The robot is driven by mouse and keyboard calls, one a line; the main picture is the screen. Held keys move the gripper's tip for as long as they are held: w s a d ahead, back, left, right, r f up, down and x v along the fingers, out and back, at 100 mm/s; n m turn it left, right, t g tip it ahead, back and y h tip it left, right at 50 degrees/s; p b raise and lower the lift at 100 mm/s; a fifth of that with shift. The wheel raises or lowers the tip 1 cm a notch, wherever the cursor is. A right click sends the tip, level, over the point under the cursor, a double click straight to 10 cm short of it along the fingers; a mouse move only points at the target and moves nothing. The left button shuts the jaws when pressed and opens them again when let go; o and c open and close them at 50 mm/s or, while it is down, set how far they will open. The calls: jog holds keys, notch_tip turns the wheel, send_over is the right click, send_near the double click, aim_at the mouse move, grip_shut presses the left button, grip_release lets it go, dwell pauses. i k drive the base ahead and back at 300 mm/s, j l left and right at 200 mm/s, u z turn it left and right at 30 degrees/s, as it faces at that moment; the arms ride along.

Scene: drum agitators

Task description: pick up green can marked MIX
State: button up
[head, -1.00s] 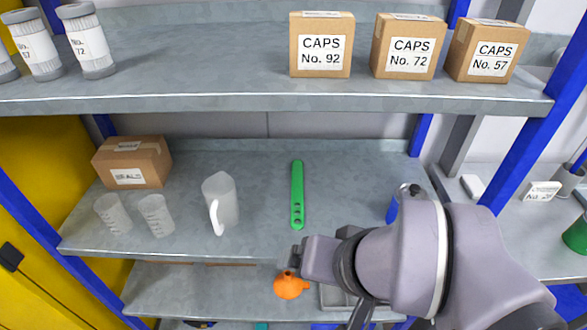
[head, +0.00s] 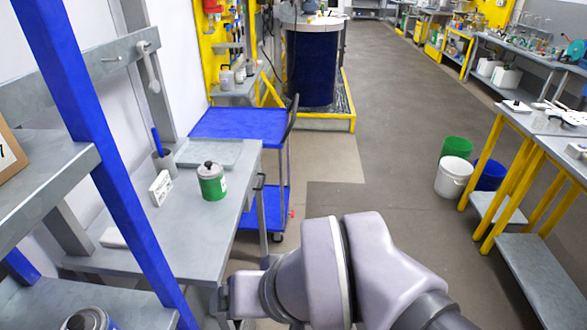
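A green can (head: 212,182) with a white band and a dark knob on its grey lid stands upright on the grey workbench (head: 190,225), near the bench's right edge. Any writing on the can is too small to read. My gripper (head: 222,302) is at the lower middle, below and in front of the bench, well apart from the can. Its fingers are small and partly hidden by my arm, so I cannot tell whether they are open or shut.
A white label block (head: 160,188), a grey cup (head: 166,162) and a tray (head: 208,153) share the bench. A blue cart (head: 238,124) stands behind it. A blue rack post (head: 115,180) rises at left. Buckets (head: 453,177) stand right of the open floor (head: 385,190).

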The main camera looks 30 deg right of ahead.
aim_at(213, 189)
jog(key=z, duration=0.1)
jog(key=i+l, duration=0.3)
jog(key=i+l+u, duration=0.1)
jog(key=i+l, duration=0.2)
jog(key=l, duration=0.2)
jog(key=i+l+u, duration=0.1)
jog(key=i+l, duration=0.2)
jog(key=k+l, duration=0.05)
jog(key=l, duration=0.05)
